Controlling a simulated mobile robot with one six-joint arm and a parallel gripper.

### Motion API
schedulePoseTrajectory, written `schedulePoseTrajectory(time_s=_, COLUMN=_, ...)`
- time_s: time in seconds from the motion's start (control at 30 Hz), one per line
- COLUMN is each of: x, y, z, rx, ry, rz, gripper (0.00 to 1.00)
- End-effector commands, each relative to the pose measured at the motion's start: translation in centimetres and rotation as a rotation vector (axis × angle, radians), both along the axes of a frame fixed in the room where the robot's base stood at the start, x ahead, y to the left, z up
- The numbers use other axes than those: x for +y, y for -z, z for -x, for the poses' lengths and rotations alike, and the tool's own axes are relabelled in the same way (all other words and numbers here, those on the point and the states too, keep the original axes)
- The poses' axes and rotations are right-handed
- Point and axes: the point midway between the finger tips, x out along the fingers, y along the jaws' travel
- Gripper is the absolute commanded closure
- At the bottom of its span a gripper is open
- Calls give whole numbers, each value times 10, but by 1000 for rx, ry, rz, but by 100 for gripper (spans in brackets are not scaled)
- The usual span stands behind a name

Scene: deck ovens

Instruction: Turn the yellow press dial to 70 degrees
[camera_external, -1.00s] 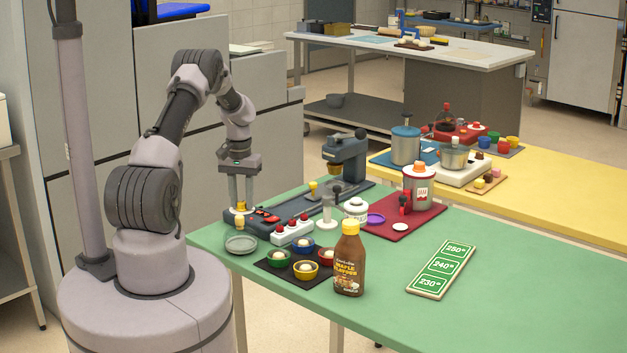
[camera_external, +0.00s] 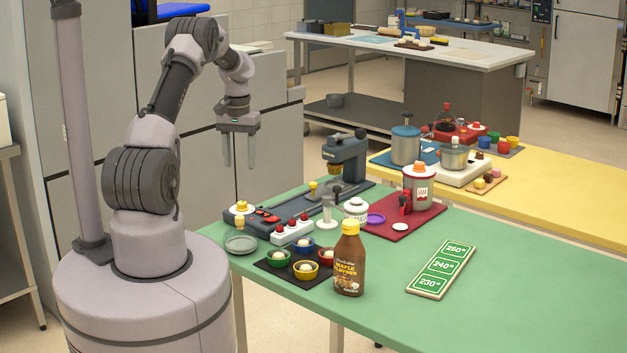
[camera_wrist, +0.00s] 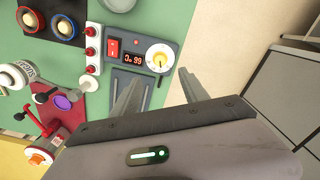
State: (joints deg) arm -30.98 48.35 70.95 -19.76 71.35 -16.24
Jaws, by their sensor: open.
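The yellow press dial (camera_external: 241,207) sits on a white disc at the near left end of the dark press (camera_external: 292,210) on the green table. In the wrist view, the dial (camera_wrist: 160,59) shows from above, beside a red-digit display (camera_wrist: 132,58) that seems to end in 99. The dial's exact angle is too small to read. My gripper (camera_external: 239,166) is raised above and apart from the dial, its two fingers spread and empty. In the wrist view, my gripper (camera_wrist: 160,87) has its fingertips just below the dial in the picture.
A switch block with red knobs (camera_external: 291,233) stands beside the press. A grey dish (camera_external: 240,244), a dark tray (camera_external: 268,266) of small bowls and a brown bottle (camera_external: 349,265) are nearby.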

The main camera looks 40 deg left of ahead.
Motion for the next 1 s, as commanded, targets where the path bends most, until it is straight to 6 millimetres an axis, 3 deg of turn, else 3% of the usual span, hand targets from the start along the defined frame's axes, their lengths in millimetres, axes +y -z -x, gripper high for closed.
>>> schedulePoseTrajectory(time_s=0.03, x=0, y=-19, z=-1, rx=-3, ry=-1, rz=-1, gripper=48)
schedulePoseTrajectory(time_s=0.1, x=0, y=-34, z=0, rx=-1, ry=0, rz=-2, gripper=48)
schedulePoseTrajectory(time_s=0.23, x=0, y=-53, z=0, rx=-1, ry=-1, rz=0, gripper=48)
schedulePoseTrajectory(time_s=0.77, x=-1, y=-59, z=0, rx=-1, ry=2, rz=-2, gripper=48)
schedulePoseTrajectory(time_s=0.87, x=-23, y=-83, z=3, rx=-25, ry=55, rz=-29, gripper=48)
schedulePoseTrajectory(time_s=0.97, x=-80, y=-136, z=25, rx=-85, ry=188, rz=-95, gripper=48)
schedulePoseTrajectory(time_s=1.0, x=-107, y=-155, z=42, rx=-114, ry=256, rz=-127, gripper=48)
